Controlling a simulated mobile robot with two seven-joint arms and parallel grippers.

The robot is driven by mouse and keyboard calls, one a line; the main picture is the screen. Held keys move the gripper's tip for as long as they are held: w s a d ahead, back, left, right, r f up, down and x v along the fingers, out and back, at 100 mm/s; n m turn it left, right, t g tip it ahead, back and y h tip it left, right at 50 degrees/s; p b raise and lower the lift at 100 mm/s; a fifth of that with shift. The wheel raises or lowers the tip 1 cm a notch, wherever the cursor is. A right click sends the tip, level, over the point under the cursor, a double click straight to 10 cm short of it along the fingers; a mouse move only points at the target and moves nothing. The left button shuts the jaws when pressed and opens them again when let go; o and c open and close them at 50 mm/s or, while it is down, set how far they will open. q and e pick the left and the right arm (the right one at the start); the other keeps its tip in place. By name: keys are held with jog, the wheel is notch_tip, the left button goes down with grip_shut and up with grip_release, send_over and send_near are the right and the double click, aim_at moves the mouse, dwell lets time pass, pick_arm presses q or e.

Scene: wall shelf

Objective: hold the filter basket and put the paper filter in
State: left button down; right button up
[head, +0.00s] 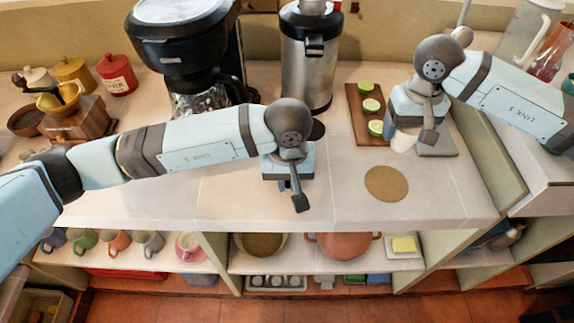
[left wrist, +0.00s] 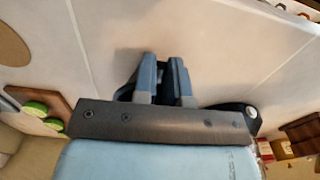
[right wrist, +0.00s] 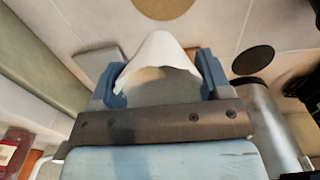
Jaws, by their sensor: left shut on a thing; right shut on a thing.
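My left gripper (head: 283,186) is low over the counter in front of the coffee maker. In the left wrist view its fingers (left wrist: 162,80) are close together, with a dark part of the filter basket (left wrist: 123,93) beside them. The gripper and arm hide most of the basket. My right gripper (head: 403,138) is over the counter between the cutting board and a grey pad. It is shut on the white paper filter (head: 402,143), a cone that shows between the fingers in the right wrist view (right wrist: 160,62). The filter is well apart from the left gripper.
The black coffee maker (head: 185,40) and steel flask (head: 308,70) stand behind. A cutting board (head: 362,128) with lime slices is left of my right gripper. A round cork mat (head: 387,184) lies near the counter's front edge. The counter front between the grippers is otherwise clear.

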pick_arm(q)
jog(key=c, duration=1.1)
grip_release()
jog(key=shift+r, duration=0.15)
notch_tip(320, 180, up, 12)
jog(key=shift+s, duration=0.1)
pick_arm(e)
jog(key=shift+s, duration=0.1)
